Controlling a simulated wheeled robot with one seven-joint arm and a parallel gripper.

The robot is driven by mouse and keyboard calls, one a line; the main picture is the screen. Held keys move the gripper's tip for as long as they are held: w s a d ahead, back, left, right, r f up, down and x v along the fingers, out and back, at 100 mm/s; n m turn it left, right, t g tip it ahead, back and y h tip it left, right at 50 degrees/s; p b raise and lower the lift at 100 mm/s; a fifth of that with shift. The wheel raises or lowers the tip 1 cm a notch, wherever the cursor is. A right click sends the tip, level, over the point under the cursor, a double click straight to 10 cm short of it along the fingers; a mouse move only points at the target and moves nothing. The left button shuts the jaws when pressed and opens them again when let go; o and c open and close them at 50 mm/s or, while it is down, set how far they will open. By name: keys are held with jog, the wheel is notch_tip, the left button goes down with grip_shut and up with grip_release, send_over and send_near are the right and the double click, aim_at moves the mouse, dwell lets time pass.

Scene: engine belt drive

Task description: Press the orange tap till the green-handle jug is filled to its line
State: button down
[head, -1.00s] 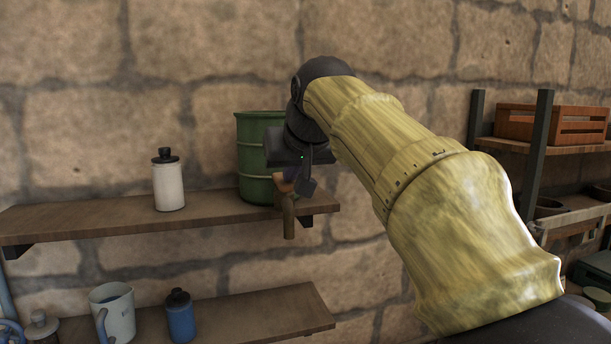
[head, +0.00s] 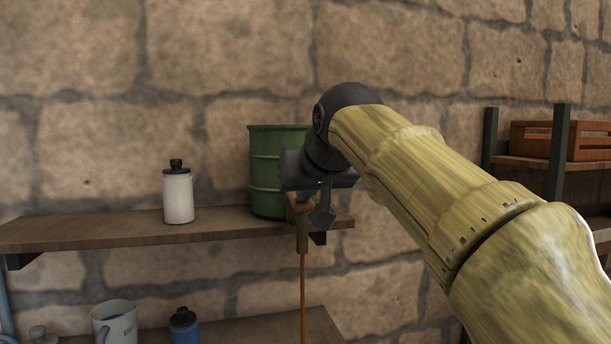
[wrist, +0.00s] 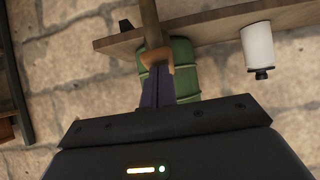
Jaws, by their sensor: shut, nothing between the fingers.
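The orange tap (head: 302,234) sits at the front of a green drum (head: 272,165) on the upper shelf. A thin orange-brown stream (head: 303,285) runs straight down from its spout. My gripper (head: 321,214) is shut and empty, with its fingers at the tap's handle. In the wrist view, the dark fingertips (wrist: 158,88) meet the orange handle (wrist: 157,58), apparently touching it. The green-handle jug cannot be made out in any view. The lower end of the stream is cut off by the bottom of the head view.
A white bottle (head: 178,195) stands on the upper shelf (head: 100,229), left of the drum. A pale blue jug (head: 115,324) and a blue bottle (head: 184,326) are on the lower shelf. A wooden crate (head: 540,139) sits on a rack at right.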

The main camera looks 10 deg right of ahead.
jog(key=shift+f, duration=0.2)
jog(key=w+r+p+v, duration=0.1)
jog(key=r+p+v, duration=0.1)
jog(key=v, duration=1.1)
jog(key=shift+w+a+r, duration=0.1)
jog(key=shift+w, duration=0.05)
dwell(1.3)
